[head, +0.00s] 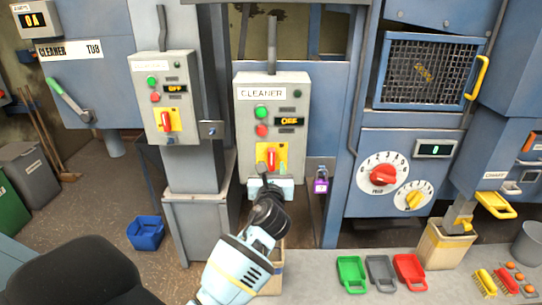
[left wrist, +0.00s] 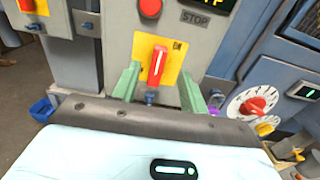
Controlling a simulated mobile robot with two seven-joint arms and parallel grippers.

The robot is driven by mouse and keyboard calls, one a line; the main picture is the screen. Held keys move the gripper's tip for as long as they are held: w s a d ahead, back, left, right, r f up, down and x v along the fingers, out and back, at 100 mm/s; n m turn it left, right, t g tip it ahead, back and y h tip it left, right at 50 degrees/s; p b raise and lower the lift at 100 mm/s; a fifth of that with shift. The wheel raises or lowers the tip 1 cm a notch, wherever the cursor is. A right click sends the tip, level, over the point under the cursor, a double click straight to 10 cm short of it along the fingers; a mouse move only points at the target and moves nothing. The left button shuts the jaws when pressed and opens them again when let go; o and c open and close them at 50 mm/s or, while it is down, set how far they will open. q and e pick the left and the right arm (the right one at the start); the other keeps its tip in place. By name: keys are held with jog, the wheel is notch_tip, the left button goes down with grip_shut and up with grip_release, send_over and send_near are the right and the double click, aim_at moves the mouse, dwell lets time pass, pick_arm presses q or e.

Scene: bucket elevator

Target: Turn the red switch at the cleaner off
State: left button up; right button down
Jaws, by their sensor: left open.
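The grey CLEANER box (head: 242,140) carries a green button (head: 261,112), a red button (head: 262,130) and an orange-lit display (head: 290,121) whose text looks like OFF. Below them the red switch (head: 271,158) sits on a yellow plate, its handle about upright. In the left wrist view the red switch (left wrist: 157,66) is nearly vertical, tilted slightly. My left gripper (head: 271,180) is right in front of the lower part of the box. Its green fingers (left wrist: 161,82) are open, one on each side of the switch, with gaps visible. Contact is not visible. My right gripper is out of view.
A similar grey box with a red switch (head: 165,121) stands to the left. A purple padlock (head: 321,184) hangs right of the CLEANER box. A blue panel with red and yellow dials (head: 383,175) is further right. Coloured scoops (head: 351,272) lie on the front counter.

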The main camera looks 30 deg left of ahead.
aim_at(271, 154)
pick_arm(q)
jog(key=x, duration=0.6)
jog(key=shift+w+a+f+b, duration=0.15)
jog(key=shift+w+b, duration=0.15)
jog(key=shift+b, duration=0.05)
jog(key=shift+w+a, duration=0.3)
jog(key=shift+w, duration=0.15)
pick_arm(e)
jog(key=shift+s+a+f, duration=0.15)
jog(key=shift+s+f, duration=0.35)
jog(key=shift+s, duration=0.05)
pick_arm(q)
grip_shut()
